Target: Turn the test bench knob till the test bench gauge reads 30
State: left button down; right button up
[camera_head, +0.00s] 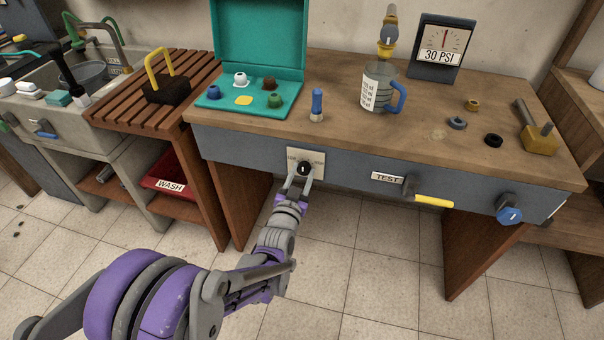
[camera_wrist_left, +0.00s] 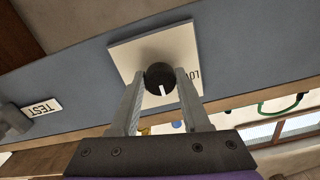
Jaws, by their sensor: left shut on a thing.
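The black test bench knob (camera_head: 303,169) sits on a pale square plate (camera_head: 318,158) on the bench's grey front. In the left wrist view the knob (camera_wrist_left: 160,77) has a white pointer mark, and part of a word shows on its plate (camera_wrist_left: 123,58). My left gripper (camera_head: 299,181) is shut on the knob, with one finger on each side; it also shows in the left wrist view (camera_wrist_left: 160,88). The gauge (camera_head: 441,47) stands at the back right of the bench with its needle near upright. A sign reading "30 PSI" (camera_head: 439,56) is on it. My right gripper is not in view.
On the bench (camera_head: 350,135) stand an open teal case (camera_head: 258,75), a measuring jug (camera_head: 375,85), a blue-handled tool (camera_head: 317,103) and several small rings. A yellow lever (camera_head: 434,201) and a blue knob (camera_head: 509,215) stick out from the front, right of the "TEST" label (camera_head: 387,178).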

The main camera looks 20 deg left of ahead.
pick_arm(q)
jog(key=shift+c, duration=1.9)
grip_release()
jog(key=shift+s, duration=0.15)
jog(key=s+p, duration=0.1)
jog(key=s, duration=0.9)
jog(key=shift+s, duration=0.3)
